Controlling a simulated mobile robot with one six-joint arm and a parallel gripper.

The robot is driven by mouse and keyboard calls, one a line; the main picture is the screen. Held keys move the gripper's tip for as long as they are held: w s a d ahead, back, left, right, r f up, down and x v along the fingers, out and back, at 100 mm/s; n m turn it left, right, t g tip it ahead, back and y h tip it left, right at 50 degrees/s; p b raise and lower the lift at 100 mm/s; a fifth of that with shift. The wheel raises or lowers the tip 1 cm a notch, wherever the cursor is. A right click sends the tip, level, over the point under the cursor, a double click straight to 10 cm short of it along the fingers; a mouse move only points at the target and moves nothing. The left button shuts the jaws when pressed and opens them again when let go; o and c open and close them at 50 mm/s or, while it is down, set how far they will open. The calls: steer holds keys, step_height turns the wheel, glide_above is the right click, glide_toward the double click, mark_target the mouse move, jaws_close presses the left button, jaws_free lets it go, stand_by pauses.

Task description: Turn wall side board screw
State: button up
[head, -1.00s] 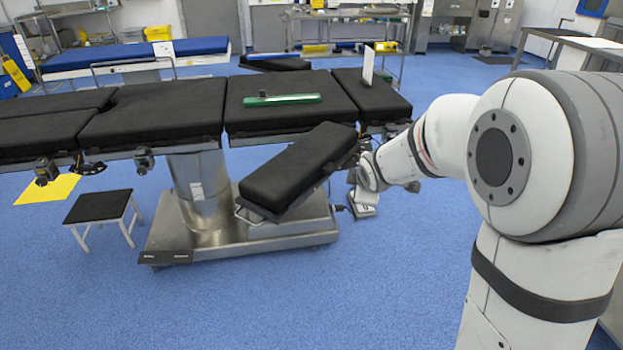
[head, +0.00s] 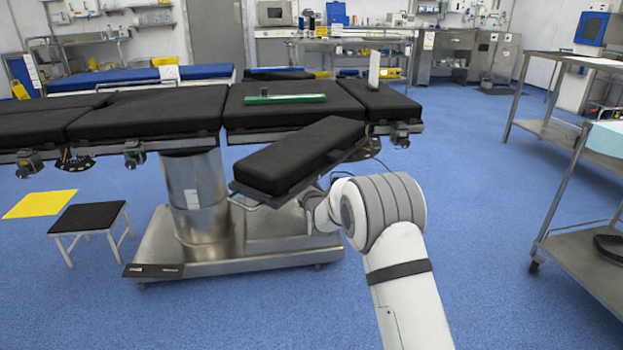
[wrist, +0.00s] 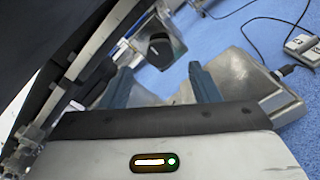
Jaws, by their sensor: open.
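The side board (head: 298,156) is a black padded board that hangs tilted below the operating table's right part in the head view. In the wrist view, a black knob (wrist: 160,50), which looks like the side board screw, stands just beyond my gripper (wrist: 163,84). My gripper's two blue-grey fingers are apart, with nothing between their tips. The knob lines up with the gap and does not appear to be touched. In the head view my gripper is hidden behind my arm and the board.
The operating table (head: 150,112) stands on a steel base (head: 240,240). A metal rail runs close on the left in the wrist view. A foot pedal (wrist: 303,47) with a cable lies on the floor. A steel trolley (head: 575,150) stands right; blue floor between is clear.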

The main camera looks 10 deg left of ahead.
steer(key=b+x, duration=0.1)
steer(key=x, duration=0.5)
steer(key=shift+b, duration=0.4)
steer(key=shift+w, duration=0.15)
steer(key=shift+c, duration=0.6)
